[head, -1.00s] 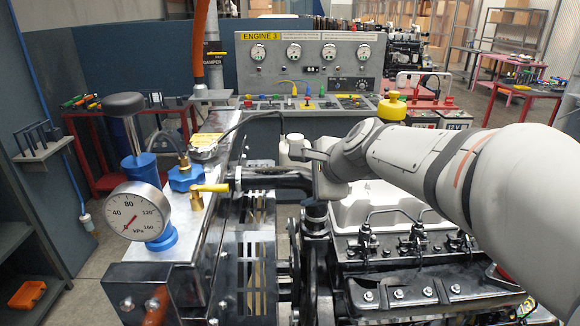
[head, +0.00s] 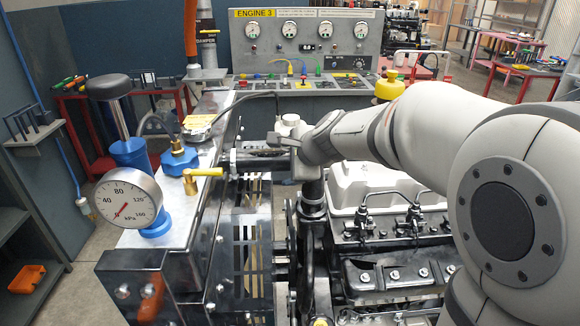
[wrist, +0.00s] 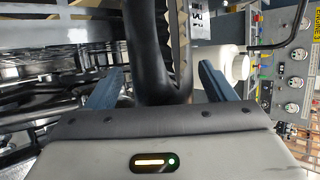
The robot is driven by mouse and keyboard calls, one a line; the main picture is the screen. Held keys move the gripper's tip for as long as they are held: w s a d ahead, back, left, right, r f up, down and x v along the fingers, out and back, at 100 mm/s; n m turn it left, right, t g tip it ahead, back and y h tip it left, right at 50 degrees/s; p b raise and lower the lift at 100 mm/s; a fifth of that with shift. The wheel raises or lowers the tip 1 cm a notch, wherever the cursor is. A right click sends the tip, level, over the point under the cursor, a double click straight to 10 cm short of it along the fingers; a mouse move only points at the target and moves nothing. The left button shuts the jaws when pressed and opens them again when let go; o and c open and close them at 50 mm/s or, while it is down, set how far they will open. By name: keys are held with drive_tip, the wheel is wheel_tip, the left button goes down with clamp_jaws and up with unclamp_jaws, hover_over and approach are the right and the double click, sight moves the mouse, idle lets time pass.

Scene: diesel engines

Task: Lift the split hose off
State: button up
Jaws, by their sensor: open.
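The black hose (head: 252,159) runs from the radiator's top neck toward the engine, partly hidden behind my gripper in the head view. In the wrist view the hose (wrist: 149,45) lies between my two blue-grey fingers, with a bend near the palm. My gripper (wrist: 160,75) is open around it, with gaps visible beside the hose.
A pressure gauge with blue pump (head: 129,199) and a blue cap (head: 179,159) stand on the radiator top. A yellow-handled valve (head: 203,173) is beside the hose. The engine (head: 385,235) lies below my arm. A white container (wrist: 235,64) is near my right finger in the wrist view.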

drive_tip(key=c, duration=1.6)
drive_tip(key=shift+o, duration=0.2)
drive_tip(key=shift+r, duration=0.15)
drive_tip(key=shift+r, duration=0.6)
wheel_tip(320, 180, up, 3)
drive_tip(key=shift+f+p, duration=0.2)
drive_tip(key=shift+p, duration=0.25)
drive_tip(key=s+d+b, duration=0.2)
drive_tip(key=s+d, duration=0.2)
drive_tip(key=s, duration=0.4)
drive_tip(key=s+d+b, duration=0.2)
drive_tip(key=s+d, duration=0.2)
drive_tip(key=s, duration=0.3)
drive_tip(key=shift+s+d+f+b, duration=0.25)
drive_tip(key=shift+s+d+b, duration=0.1)
drive_tip(key=shift+s+d, duration=0.05)
wheel_tip(320, 180, up, 6)
drive_tip(key=p, duration=0.4)
drive_tip(key=shift+p, duration=0.35)
